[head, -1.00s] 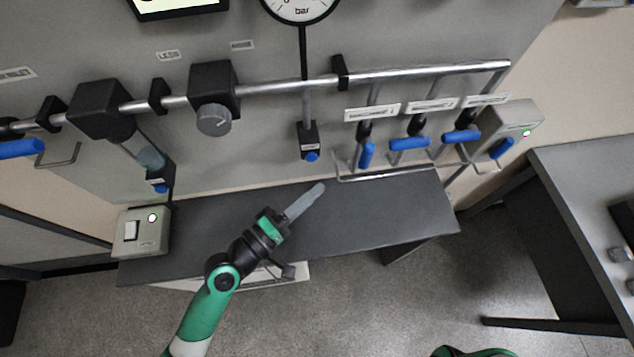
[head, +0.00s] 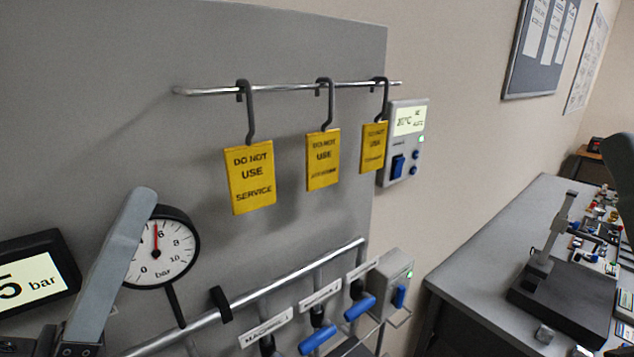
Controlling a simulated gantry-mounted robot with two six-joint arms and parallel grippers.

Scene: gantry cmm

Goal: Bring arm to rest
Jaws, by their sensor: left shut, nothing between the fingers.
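My left gripper (head: 138,205) rises into the lower left of the head view. Its grey fingers are together, point upward and hold nothing. It overlaps the left edge of the round bar gauge (head: 163,248) in the picture; I cannot tell how far apart they are.
Three yellow "do not use" tags (head: 250,177) hang on hooks from a rail (head: 290,88) on the grey panel. A pipe (head: 270,288) with blue-handled valves (head: 318,340) runs below. A digital display (head: 35,278) is at left. A grey bench (head: 470,262) with a stand (head: 560,290) is at right.

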